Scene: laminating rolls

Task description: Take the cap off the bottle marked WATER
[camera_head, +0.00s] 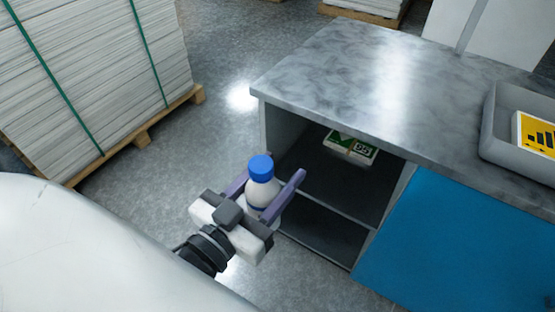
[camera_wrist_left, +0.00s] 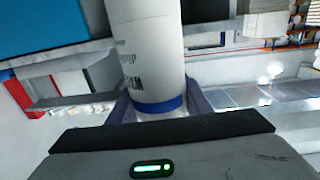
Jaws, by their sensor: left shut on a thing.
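A white bottle (camera_head: 262,190) with a blue cap (camera_head: 260,167) stands between the fingers of my left gripper (camera_head: 271,190) in the head view. The cap is on the bottle and sits above the fingers. The left gripper is shut on the bottle's body and holds it in front of the open cabinet. In the left wrist view the white bottle (camera_wrist_left: 145,50) fills the middle, with a blue band near the fingers and dark lettering too blurred to read for sure. My right gripper is not in view.
A grey-topped cabinet (camera_head: 350,60) has open shelves, with a green and white box (camera_head: 351,148) on the upper one. A blue panel (camera_head: 450,250) is at its right. A grey tray (camera_head: 493,135) holds a yellow item. Stacked sheets on a pallet (camera_head: 150,135) stand at the left.

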